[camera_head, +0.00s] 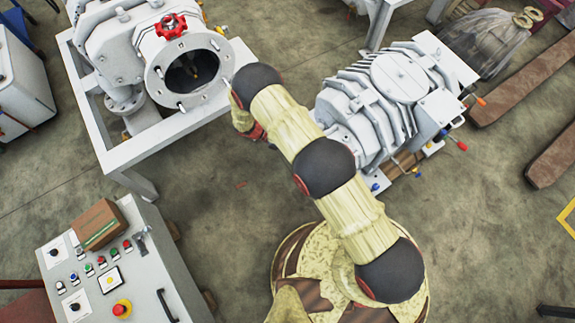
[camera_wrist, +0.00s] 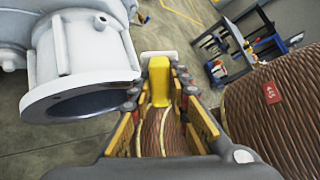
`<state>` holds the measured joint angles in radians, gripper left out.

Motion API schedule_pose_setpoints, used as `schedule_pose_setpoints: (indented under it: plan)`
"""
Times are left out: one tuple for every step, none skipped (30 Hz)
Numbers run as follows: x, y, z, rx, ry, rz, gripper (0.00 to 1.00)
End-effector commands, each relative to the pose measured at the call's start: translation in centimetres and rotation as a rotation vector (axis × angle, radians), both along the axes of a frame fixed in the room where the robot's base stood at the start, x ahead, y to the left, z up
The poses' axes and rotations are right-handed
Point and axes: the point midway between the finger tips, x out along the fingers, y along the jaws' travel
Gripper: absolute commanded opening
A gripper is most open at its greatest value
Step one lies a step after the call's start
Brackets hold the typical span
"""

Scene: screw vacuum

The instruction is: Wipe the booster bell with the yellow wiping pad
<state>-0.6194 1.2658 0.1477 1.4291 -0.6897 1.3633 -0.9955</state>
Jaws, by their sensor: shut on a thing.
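The booster bell (camera_head: 157,76) is a grey round flanged mouth with a dark opening, at the upper left of the head view below a red valve wheel. In the wrist view the bell (camera_wrist: 88,72) fills the left side, its flange rim facing down and close to the left finger. My gripper (camera_wrist: 160,98) is shut on the yellow wiping pad (camera_wrist: 160,82), which stands between the fingers with a pale end. In the head view my arm hides most of the gripper and the pad, just right of the bell. I cannot tell whether the pad touches the bell.
The bell's machine stands on a white frame table (camera_head: 160,143). A second grey ribbed machine (camera_head: 362,95) stands right of my arm. A control cabinet (camera_head: 150,285) with buttons and a brown box (camera_head: 98,222) is at lower left. Floor is clear between them.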

Motion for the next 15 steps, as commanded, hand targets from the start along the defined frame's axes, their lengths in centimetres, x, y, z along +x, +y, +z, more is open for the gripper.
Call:
schedule_pose_setpoints:
  plan:
    - [-0.4, 0.9, -2.3, -0.065, 0.017, 0.113, 0.00]
    - [-0.4, 1.3, -3.1, -0.103, 0.019, 0.177, 0.00]
    - [-0.4, 2.0, -4.2, -0.151, 0.017, 0.257, 0.00]
    - [-0.5, 2.4, -5.0, -0.185, 0.015, 0.316, 0.00]
    - [-0.5, 3.0, -5.8, -0.218, 0.010, 0.373, 0.00]
    - [-0.5, 3.6, -6.8, -0.257, 0.001, 0.441, 0.00]
    - [-0.6, 4.2, -7.4, -0.284, -0.007, 0.489, 0.00]
    - [-0.6, 4.7, -8.1, -0.308, -0.017, 0.532, 0.00]
    - [-0.6, 5.3, -8.8, -0.336, -0.028, 0.585, 0.00]
    - [-0.7, 5.8, -9.3, -0.354, -0.038, 0.619, 0.00]
    - [-0.7, 6.2, -9.8, -0.370, -0.047, 0.650, 0.00]
    - [-0.8, 6.7, -10.3, -0.389, -0.058, 0.686, 0.00]
    - [-0.9, 7.0, -10.6, -0.400, -0.063, 0.707, 0.00]
    - [-1.0, 7.3, -10.9, -0.409, -0.070, 0.726, 0.00]
    - [-1.0, 7.7, -11.2, -0.419, -0.078, 0.747, 0.00]
